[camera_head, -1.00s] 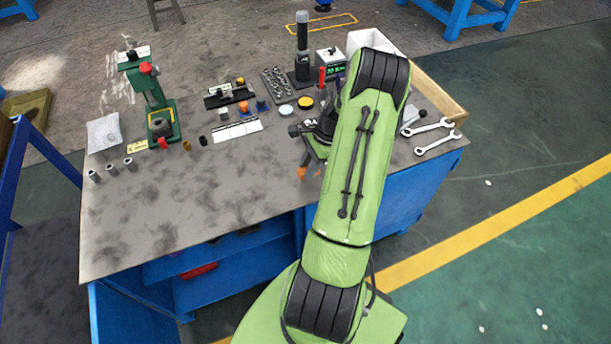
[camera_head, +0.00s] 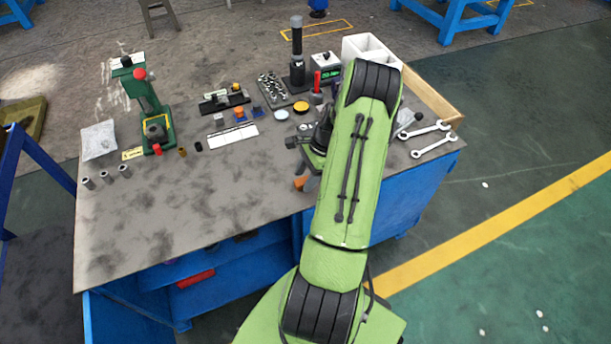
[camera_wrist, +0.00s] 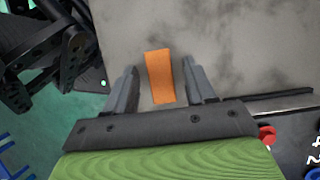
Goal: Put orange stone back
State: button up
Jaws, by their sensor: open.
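The orange stone (camera_wrist: 160,76) is a plain oblong block on the grey worktop in the wrist view. It also shows in the head view (camera_head: 299,183), close to the table's front edge and partly hidden by my gripper. My gripper (camera_wrist: 160,72) is open, with one finger on each side of the stone and a visible gap on both sides. In the head view my gripper (camera_head: 307,180) is low over the worktop and mostly hidden by my arm.
A small orange and blue piece (camera_head: 239,114) lies mid-table near a white scale strip (camera_head: 232,137). A green press (camera_head: 150,115) stands at left, wrenches (camera_head: 430,138) at right. A white bin (camera_head: 360,45) stands behind my arm. The front left worktop (camera_head: 150,215) is mostly clear.

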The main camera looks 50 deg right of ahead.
jog(key=p+v, duration=0.3)
jog(key=v, duration=0.9)
jog(key=w+a+r+n+g+h, duration=0.1)
jog(key=w+a+r+n+h, duration=0.1)
jog(key=w+a+r+n, duration=0.55)
jog(key=s+a+r+n+h, duration=0.15)
jog(key=a+r+n, duration=0.25)
jog(key=a+r, duration=0.65)
jog(key=s+a+r+n+t, duration=0.3)
jog(key=s+a+n, duration=0.9)
jog(key=a, duration=0.5)
jog(key=shift+n+t, duration=0.35)
jog(key=shift+t, duration=0.25)
jog(key=shift+s+r+h, duration=0.15)
jog(key=shift+h, duration=0.1)
